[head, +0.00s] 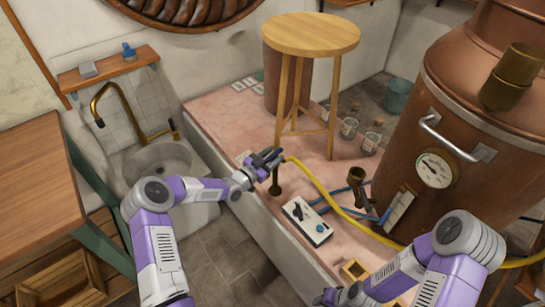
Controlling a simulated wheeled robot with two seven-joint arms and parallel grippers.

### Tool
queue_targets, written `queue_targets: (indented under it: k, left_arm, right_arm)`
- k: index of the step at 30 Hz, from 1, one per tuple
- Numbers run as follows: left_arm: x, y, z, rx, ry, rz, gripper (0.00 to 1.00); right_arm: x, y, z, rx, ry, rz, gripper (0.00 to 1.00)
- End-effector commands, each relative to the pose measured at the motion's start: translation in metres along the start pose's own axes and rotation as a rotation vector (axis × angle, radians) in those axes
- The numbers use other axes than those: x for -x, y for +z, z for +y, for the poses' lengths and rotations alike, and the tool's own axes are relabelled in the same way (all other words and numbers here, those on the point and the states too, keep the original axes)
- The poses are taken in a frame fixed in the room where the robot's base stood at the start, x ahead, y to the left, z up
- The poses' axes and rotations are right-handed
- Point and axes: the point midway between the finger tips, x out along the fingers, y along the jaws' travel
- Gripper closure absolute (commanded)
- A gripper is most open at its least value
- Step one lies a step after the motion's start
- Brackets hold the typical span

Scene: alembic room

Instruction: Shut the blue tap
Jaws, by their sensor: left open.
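My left gripper (265,160) is open at the top of a short dark brass standpipe (275,181) on the pink tiled platform. Dark blue-grey parts show at its fingers; I cannot tell whether a blue tap lever is among them. A yellow hose (320,187) starts beside this pipe. Further right, a brass fitting (356,176) has a blue hose or lever (338,193) by it, near the copper still (455,110). My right gripper (331,297) is low in the picture, partly cut off, and its jaws are unclear.
A control box (307,221) with a black switch sits on the platform (215,115) below the standpipe. A round wooden stool (311,35) stands behind. Several glass bottles (372,138) stand right of it. A sink (155,160) with a brass faucet (122,100) is at left.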

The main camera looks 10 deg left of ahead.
Motion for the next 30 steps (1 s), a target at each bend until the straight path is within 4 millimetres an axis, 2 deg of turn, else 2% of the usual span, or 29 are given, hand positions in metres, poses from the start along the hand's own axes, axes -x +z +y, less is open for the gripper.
queue_targets:
  k: [4,12,13,23,30]
  left_arm:
    - [0.0001,-0.0001,0.0001,0.001,0.000,0.000,0.56]
    - [0.0004,0.0000,-0.0001,0.000,0.000,0.000,0.98]
    - [0.0004,0.0000,-0.0001,0.000,0.000,0.000,1.00]
    - [0.0002,-0.0004,0.0005,0.001,-0.023,-0.005,1.00]
    - [0.0001,-0.0007,0.0030,0.001,-0.113,-0.024,1.00]
  right_arm:
    - [0.0002,-0.0001,-0.0002,0.000,0.000,0.000,0.57]
    - [0.0002,-0.0001,-0.0001,0.000,0.000,0.000,0.57]
    - [0.0002,-0.0001,-0.0001,0.000,0.000,0.000,0.57]
    - [0.0006,0.0000,-0.0003,0.000,0.000,0.000,0.57]
    - [0.0023,0.0000,-0.0009,0.000,0.000,0.000,0.57]
